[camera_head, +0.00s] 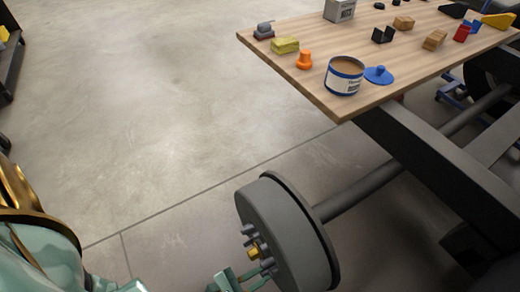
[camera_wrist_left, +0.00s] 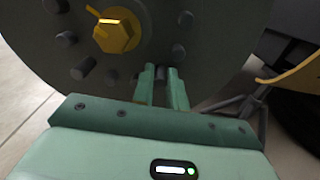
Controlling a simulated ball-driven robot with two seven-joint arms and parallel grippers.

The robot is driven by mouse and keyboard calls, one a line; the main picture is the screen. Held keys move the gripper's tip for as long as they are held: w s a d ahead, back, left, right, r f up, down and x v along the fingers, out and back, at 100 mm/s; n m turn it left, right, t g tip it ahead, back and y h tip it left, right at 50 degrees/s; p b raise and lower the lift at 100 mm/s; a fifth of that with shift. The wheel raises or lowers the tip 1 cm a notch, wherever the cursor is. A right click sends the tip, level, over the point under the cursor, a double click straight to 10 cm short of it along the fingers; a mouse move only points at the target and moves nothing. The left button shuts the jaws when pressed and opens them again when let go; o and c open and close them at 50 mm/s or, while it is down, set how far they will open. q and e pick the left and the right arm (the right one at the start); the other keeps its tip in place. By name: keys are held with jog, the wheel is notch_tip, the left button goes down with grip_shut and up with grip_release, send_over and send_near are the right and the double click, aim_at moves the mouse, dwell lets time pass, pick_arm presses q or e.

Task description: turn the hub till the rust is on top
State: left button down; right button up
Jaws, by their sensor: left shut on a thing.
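The hub (camera_head: 290,225) is a dark grey drum on the end of an axle, with several short studs around a yellow centre nut (camera_head: 253,251). In the left wrist view its grey face (camera_wrist_left: 215,55) fills the top, with the yellow nut (camera_wrist_left: 118,30) at upper left. My left gripper (camera_head: 268,269) reaches the face from below. In the wrist view its green fingers (camera_wrist_left: 164,72) are close together on a stud (camera_wrist_left: 178,78), mostly hidden between them. I cannot make out any rust patch in either view. My right gripper is not in view.
A wooden table (camera_head: 400,60) at upper right holds a blue-and-white can (camera_head: 344,77), a blue lid (camera_head: 378,75), an orange piece (camera_head: 304,60) and several small blocks. A dark beam (camera_head: 440,165) and the axle (camera_head: 365,187) run right of the hub. Open concrete floor (camera_head: 140,100) lies left.

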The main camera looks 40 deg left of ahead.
pick_arm(q)
jog(key=shift+s+d+r, duration=0.15)
jog(key=shift+s+d, duration=0.05)
jog(key=shift+d, duration=0.15)
jog(key=c, duration=1.4)
grip_release()
jog(key=shift+w+a, duration=0.1)
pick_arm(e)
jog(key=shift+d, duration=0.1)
pick_arm(q)
jog(key=shift+a, duration=0.1)
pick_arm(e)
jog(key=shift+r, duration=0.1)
